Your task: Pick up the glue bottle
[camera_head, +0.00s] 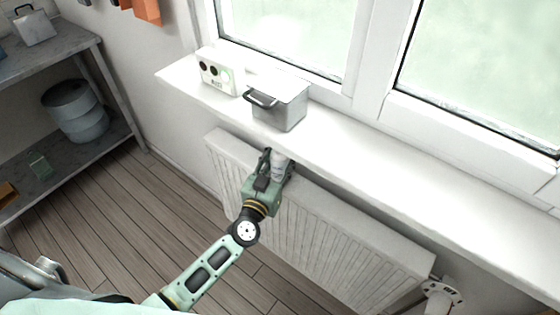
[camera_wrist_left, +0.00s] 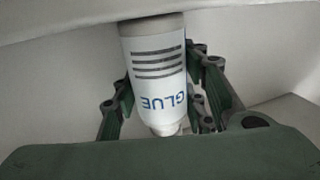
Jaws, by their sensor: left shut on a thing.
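The glue bottle (camera_wrist_left: 155,68) is white with dark stripes and blue "GLUE" lettering that reads upside down in the left wrist view. It also shows in the head view (camera_head: 279,165), small and partly hidden by my gripper. My left gripper (camera_head: 277,168) is shut on the bottle, with one finger on each side of it, and it also shows in the left wrist view (camera_wrist_left: 160,98). The bottle is just in front of the window sill's front edge, above the radiator. My right gripper is not in view.
The white window sill (camera_head: 370,165) runs along the window above a ribbed radiator (camera_head: 330,235). A grey metal box with a black handle (camera_head: 279,108) and a small white box with dark round holes (camera_head: 217,75) stand on it. A shelf unit (camera_head: 60,58) holds a metal drum (camera_head: 76,112) at left.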

